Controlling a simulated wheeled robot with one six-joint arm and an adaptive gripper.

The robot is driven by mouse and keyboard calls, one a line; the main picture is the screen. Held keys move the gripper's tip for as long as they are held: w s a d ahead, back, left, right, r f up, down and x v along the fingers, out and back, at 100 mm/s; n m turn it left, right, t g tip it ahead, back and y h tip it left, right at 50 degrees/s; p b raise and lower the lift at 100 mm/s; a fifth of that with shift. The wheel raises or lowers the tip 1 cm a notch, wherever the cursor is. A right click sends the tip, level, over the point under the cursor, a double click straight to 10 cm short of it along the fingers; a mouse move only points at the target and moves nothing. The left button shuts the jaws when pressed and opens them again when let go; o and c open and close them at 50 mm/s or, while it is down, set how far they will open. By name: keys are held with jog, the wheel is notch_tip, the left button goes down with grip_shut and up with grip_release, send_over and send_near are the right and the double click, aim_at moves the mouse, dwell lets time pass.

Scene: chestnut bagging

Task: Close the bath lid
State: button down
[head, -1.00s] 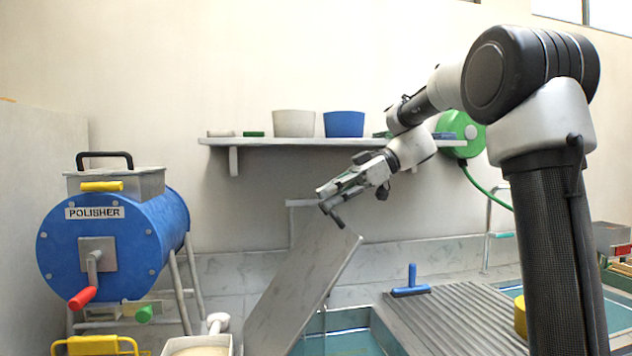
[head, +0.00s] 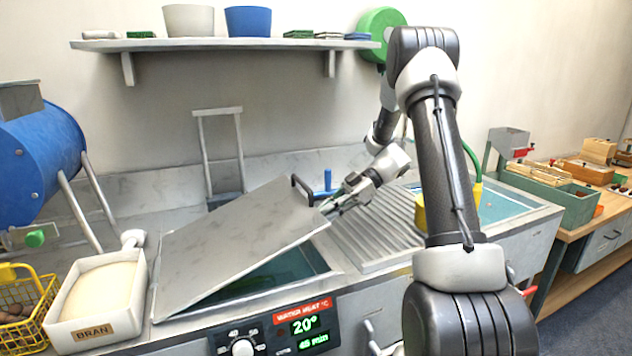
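The bath lid (head: 235,240) is a grey flat panel, tilted partly open over the water bath. Its left edge is low and its right edge is raised. A black handle (head: 302,186) stands at its raised right corner. The bath (head: 275,275) shows dark teal water in the gap under the lid. My gripper (head: 332,205) is just to the right of the raised edge and handle, close to it. Whether it touches the lid, and how its fingers are set, is too small to tell.
A ribbed drainboard (head: 375,235) lies right of the bath, with a yellow object (head: 419,212) on it. A bran box (head: 98,300) and a yellow basket (head: 25,315) stand left. A control panel (head: 275,335) reads 20°. A shelf (head: 220,44) hangs behind.

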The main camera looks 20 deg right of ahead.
jog(key=f, duration=0.3)
jog(key=shift+d+f, duration=0.3)
jog(key=shift+d, duration=0.05)
dwell(0.9)
